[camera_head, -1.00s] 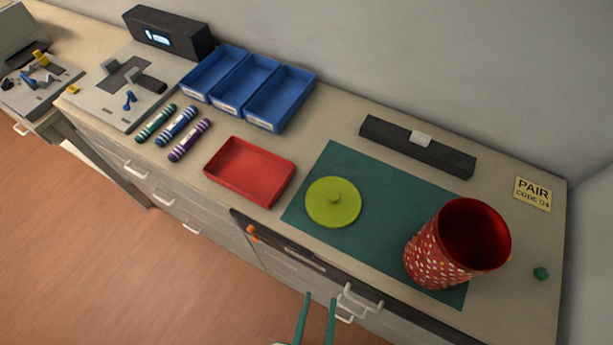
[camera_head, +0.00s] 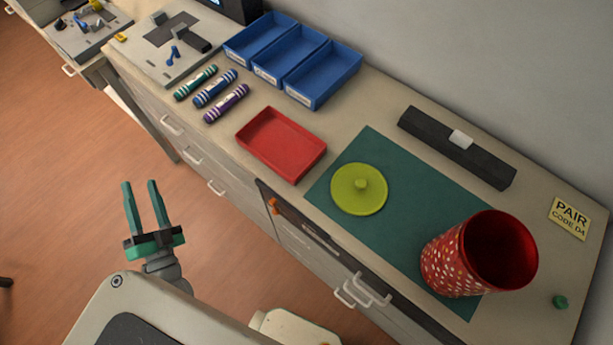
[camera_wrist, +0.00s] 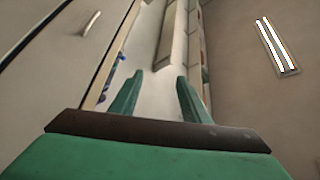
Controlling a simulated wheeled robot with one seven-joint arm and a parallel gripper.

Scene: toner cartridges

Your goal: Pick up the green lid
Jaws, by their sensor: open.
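My gripper (camera_head: 139,184) is open and empty, with teal fingers pointing up. It is in front of the counter over the floor, to the left of the lid and well apart from it. In the wrist view my gripper (camera_wrist: 158,90) shows its two fingers apart with nothing between them. I cannot make out the lid in the wrist view.
A red patterned canister (camera_head: 478,254) stands open on the mat's right. A red tray (camera_head: 281,145) lies left of the mat. Blue bins (camera_head: 323,78), several striped cartridges (camera_head: 226,103) and a dark bar (camera_head: 457,148) are farther back or left. Drawer handles (camera_head: 362,290) jut from the counter front.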

